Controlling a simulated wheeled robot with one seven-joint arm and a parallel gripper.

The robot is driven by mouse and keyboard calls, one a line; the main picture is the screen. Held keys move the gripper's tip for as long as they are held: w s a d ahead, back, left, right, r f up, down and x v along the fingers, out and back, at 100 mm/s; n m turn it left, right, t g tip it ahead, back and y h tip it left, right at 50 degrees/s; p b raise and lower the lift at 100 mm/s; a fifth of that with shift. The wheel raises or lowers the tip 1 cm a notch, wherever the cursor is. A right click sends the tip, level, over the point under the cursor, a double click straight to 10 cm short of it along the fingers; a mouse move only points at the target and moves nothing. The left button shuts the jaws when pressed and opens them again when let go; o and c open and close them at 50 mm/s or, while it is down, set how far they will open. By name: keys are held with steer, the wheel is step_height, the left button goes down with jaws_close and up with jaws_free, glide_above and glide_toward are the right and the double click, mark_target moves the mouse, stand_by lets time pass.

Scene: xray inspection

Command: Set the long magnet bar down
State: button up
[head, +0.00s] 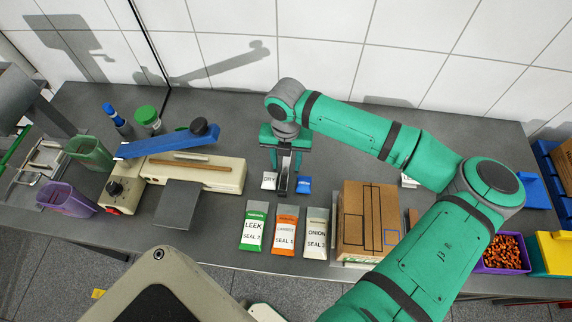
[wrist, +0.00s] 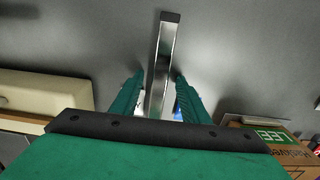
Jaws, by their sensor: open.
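The long magnet bar (wrist: 163,55) is a narrow, shiny metal bar with a dark end cap. In the wrist view it runs between my two fingers and out past their tips, with a small gap on each side. My gripper (wrist: 158,78) is open around it. In the head view my gripper (head: 285,153) points down over the grey table, and the bar (head: 284,177) shows below it, pointing toward the front edge. The bar's rear part is hidden by my gripper. I cannot tell for certain whether its whole length rests on the table.
A small white packet (head: 269,181) and a blue packet (head: 304,184) flank the bar. Leek (head: 253,229), carrot (head: 285,232) and onion (head: 316,232) bags lie in front. A cardboard box (head: 367,220) stands right; a sealer with a blue arm (head: 170,141) stands left.

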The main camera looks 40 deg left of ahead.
jaws_close()
